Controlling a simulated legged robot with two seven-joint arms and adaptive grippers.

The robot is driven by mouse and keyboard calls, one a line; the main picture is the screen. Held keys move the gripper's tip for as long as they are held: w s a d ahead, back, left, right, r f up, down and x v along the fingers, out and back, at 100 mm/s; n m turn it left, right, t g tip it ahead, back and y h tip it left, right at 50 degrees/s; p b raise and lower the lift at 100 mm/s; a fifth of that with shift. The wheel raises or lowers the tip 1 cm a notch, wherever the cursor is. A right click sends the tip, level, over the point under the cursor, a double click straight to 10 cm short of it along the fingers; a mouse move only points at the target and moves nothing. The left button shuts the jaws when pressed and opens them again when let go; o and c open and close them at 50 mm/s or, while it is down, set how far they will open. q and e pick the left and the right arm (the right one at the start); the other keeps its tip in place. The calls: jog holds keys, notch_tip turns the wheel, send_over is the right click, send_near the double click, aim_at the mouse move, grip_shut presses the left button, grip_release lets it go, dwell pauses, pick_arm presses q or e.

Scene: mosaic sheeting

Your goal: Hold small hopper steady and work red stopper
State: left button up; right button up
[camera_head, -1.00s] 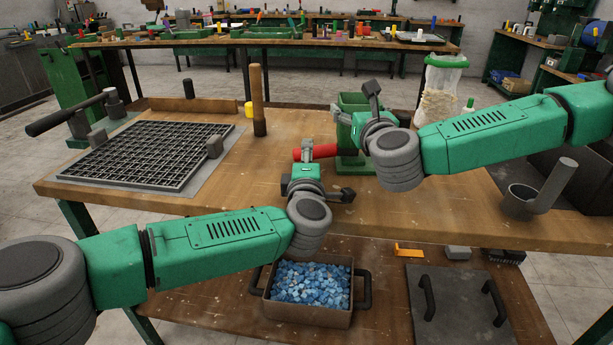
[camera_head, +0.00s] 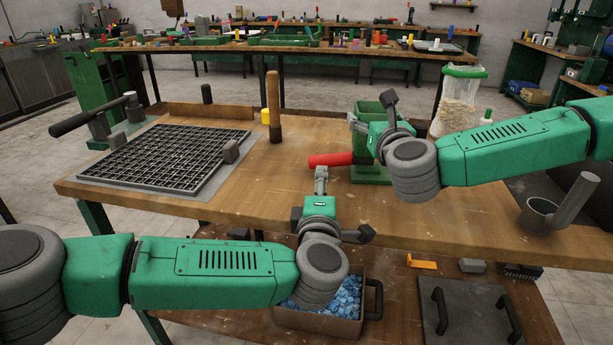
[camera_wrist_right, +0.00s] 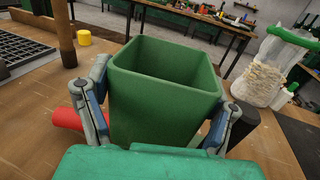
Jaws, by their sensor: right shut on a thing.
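The small green hopper (camera_head: 369,105) stands upright on the bench, right of its middle. The red stopper (camera_head: 331,160) is a red cylinder sticking out to the left from the hopper's lower part. My right gripper (camera_wrist_right: 166,92) is shut on the hopper, one finger on each side of its body below the rim; the hopper looks empty as far as I see inside. The stopper shows partly in the wrist view (camera_wrist_right: 67,119), behind the left finger. My left gripper (camera_head: 321,176) is just in front of the stopper, apart from it and empty; its finger opening is unclear.
A black grid (camera_head: 168,158) lies at the left of the bench. A wooden post (camera_head: 273,107) and yellow cap (camera_head: 265,116) stand behind. A bag with a green rim (camera_head: 459,100) is at back right, a grey cup (camera_head: 537,213) at front right. Blue chips lie in a bin (camera_head: 318,323) below.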

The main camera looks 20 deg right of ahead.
pick_arm(q)
jog(key=shift+f, duration=0.25)
pick_arm(e)
jog(key=shift+d+f, duration=0.1)
jog(key=shift+f, duration=0.25)
jog(key=o, duration=1.5)
jog(key=shift+r, duration=0.15)
jog(key=shift+r, duration=0.15)
